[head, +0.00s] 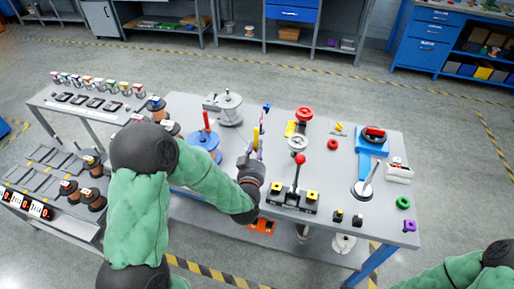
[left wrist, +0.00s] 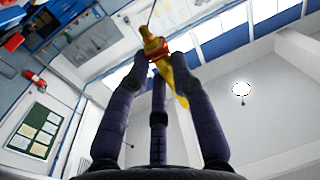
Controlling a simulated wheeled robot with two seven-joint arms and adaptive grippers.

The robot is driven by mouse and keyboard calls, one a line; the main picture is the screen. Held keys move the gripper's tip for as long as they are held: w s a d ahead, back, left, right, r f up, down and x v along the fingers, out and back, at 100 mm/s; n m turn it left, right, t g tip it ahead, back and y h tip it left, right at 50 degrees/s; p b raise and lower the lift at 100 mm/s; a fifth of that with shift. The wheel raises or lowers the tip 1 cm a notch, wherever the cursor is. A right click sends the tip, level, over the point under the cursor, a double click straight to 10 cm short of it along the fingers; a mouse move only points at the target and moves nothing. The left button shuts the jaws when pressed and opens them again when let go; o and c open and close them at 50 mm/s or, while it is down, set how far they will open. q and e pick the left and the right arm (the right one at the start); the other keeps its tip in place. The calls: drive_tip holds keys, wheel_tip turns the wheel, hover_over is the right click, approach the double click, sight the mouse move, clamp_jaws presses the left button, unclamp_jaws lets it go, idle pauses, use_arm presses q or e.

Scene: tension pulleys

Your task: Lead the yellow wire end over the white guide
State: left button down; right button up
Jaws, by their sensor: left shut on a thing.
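My left gripper (head: 257,160) is over the middle of the table, pointing up and away from my arm. In the left wrist view its dark fingers (left wrist: 162,72) are closed around the yellow wire end (left wrist: 154,46), which has a red band. The yellow end (head: 256,137) also shows upright above the gripper in the head view. A white wheel-shaped guide (head: 297,143) stands to the right of the gripper, apart from it, below a red wheel (head: 304,114). The wire's path is too thin to follow. My right gripper is out of view.
A red-knobbed lever (head: 299,160) on a dark block (head: 290,198) stands right of the gripper. A blue disc with a red post (head: 204,140) and a grey spool (head: 230,108) stand left.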

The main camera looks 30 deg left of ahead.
use_arm(q)
drive_tip(key=shift+f+b, duration=3.65)
drive_tip(key=shift+f, duration=2.5)
drive_tip(key=shift+s, duration=0.1)
drive_tip(key=shift+s+d, duration=0.1)
drive_tip(key=shift+s, duration=0.05)
